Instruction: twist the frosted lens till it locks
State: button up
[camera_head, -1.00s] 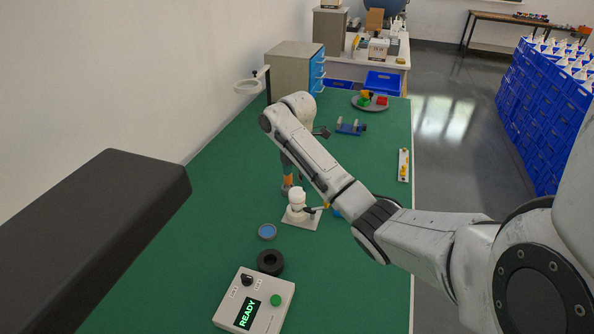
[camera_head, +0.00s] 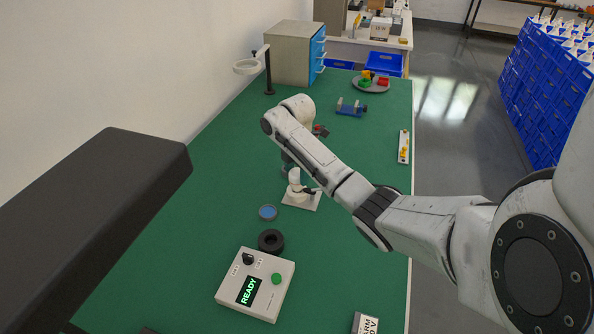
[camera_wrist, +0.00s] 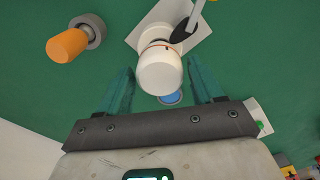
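The frosted lens (camera_wrist: 160,72) is a white, rounded cap on a white lamp body in the wrist view. A small red-orange mark shows near its collar. The lamp stands upright on a pale square plate (camera_wrist: 196,38), with a dark lever at its side. In the head view the lens (camera_head: 295,174) is small and partly behind my arm. My gripper (camera_wrist: 160,66) is open, with one teal finger on each side of the lens. Gaps show between the fingers and the lens. I cannot tell how high the fingertips are against it.
A blue disc (camera_head: 268,212), a black ring (camera_head: 271,240) and a control box (camera_head: 255,285) reading READY stand on the green bench in front. A magnifier stand (camera_head: 268,75) and a tray of blocks (camera_head: 371,84) are farther back.

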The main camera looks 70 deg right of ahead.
jog(key=c, duration=0.7)
dwell(0.3)
jog(key=shift+r+m+p, duration=0.1)
jog(key=shift+m+p, duration=0.7)
jog(key=shift+p, duration=0.05)
jog(key=shift+m+p, duration=0.35)
jog(key=shift+m, duration=0.35)
